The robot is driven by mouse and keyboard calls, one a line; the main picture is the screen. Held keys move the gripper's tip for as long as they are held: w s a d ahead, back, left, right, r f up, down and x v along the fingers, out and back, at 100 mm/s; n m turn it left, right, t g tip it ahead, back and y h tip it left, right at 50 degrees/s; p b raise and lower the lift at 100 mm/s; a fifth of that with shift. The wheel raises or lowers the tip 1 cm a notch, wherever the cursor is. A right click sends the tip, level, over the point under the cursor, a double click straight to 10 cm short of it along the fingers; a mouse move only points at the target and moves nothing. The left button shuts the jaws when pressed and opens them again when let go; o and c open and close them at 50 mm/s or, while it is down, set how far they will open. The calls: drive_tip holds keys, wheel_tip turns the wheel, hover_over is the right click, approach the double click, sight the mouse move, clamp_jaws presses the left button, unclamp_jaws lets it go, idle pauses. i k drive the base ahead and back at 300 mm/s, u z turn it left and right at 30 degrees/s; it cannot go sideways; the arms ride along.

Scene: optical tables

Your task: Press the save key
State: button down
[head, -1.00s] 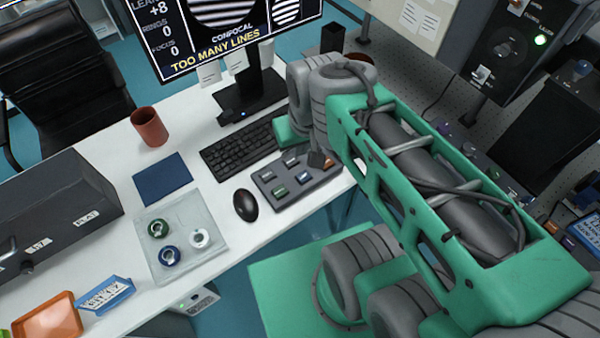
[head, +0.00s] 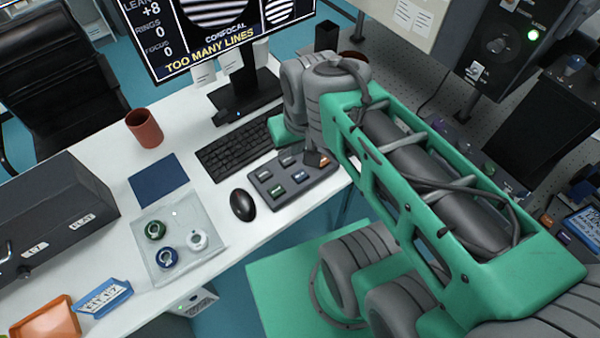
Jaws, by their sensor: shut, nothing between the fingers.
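A grey keypad (head: 262,191) lies on the white desk, right of the mouse. The key labels are too small to read, so I cannot tell which one is save. My gripper (head: 316,159) is shut and empty, its dark tip pointing down at the keypad's far right corner, beside the orange key. My arm hides part of that corner. I cannot tell whether the tip touches a key.
A black keyboard (head: 232,150) and a mouse (head: 243,204) lie left of the keypad. The monitor (head: 215,45) reads "TOO MANY LINES". A clear tray (head: 205,252) with ring parts, a blue pad (head: 158,179) and a red-brown cup (head: 145,128) stand further left.

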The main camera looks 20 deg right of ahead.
sight(299, 175)
drive_tip(key=u, duration=0.55)
drive_tip(key=k, duration=1.35)
drive_tip(key=u, duration=0.5)
drive_tip(key=i, duration=0.8)
